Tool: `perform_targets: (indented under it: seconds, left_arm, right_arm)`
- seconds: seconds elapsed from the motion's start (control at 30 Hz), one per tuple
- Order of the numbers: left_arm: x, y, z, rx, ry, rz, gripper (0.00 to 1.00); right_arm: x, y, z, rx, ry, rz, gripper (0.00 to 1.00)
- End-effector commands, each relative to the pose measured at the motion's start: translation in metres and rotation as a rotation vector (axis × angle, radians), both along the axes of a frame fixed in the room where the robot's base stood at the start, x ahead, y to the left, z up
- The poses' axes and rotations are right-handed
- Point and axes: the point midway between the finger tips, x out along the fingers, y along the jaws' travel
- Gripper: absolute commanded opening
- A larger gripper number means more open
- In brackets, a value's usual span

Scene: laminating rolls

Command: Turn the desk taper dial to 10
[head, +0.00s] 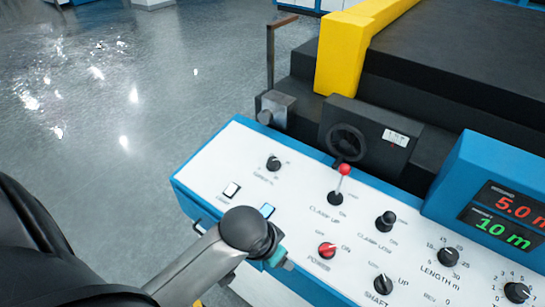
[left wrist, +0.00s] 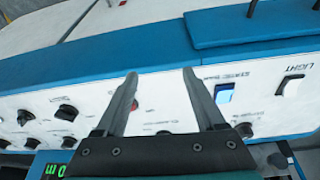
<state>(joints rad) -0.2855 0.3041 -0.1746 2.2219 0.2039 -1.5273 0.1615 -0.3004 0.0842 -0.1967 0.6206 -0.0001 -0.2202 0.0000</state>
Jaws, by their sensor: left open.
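In the head view, several black dials sit on the white sloped desk panel (head: 300,235). The LENGTH dial (head: 448,257) is at the right, and a numbered dial (head: 516,292) is cut by the lower right edge. I cannot read a taper label on any dial. In the left wrist view, a black dial (left wrist: 68,112) is left of my left gripper (left wrist: 160,73). That gripper is open, its two fingers apart over the panel with nothing held between them. In the head view my left arm covers part of the panel's lower left. My right gripper is out of view.
A blue display box (head: 470,195) rises at the right. A light switch (left wrist: 291,87) is at the wrist view's right. Open floor lies left.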

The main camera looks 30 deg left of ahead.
Motion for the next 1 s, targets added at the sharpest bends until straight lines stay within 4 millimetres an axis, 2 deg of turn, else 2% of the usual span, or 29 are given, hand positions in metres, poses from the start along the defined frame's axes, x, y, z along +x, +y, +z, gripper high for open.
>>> perform_targets:
  seconds: [0.03, 0.17, 0.27, 0.4, 0.5, 0.6, 0.77, 0.87, 1.0]
  left_arm:
    - [0.013, 0.005, 0.013, 0.004, -0.011, -0.001, 0.71]
    - [0.043, 0.017, 0.035, 0.002, -0.020, 0.016, 0.71]
    - [0.071, 0.034, 0.052, 0.004, -0.022, 0.053, 0.71]
    - [0.114, 0.071, 0.081, 0.006, -0.028, 0.149, 0.71]
    - [0.139, 0.098, 0.107, -0.001, -0.034, 0.232, 0.71]
    - [0.156, 0.120, 0.130, -0.013, -0.041, 0.307, 0.71]
    - [0.169, 0.142, 0.155, -0.033, -0.047, 0.384, 0.71]
    - [0.172, 0.146, 0.158, -0.039, -0.048, 0.402, 0.71]
    - [0.177, 0.147, 0.145, -0.042, -0.045, 0.405, 0.71]
  right_arm:
    - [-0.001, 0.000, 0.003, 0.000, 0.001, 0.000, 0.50]
    - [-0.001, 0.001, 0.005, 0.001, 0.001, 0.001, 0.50]
    - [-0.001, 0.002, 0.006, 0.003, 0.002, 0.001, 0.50]
    - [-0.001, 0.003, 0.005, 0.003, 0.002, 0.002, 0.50]
    - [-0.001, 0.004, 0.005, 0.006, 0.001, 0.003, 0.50]
    - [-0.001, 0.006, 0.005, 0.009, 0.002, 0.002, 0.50]
    - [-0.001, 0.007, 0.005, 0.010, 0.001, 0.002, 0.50]
    - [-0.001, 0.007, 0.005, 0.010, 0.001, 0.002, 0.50]
    - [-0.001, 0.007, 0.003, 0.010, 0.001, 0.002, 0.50]
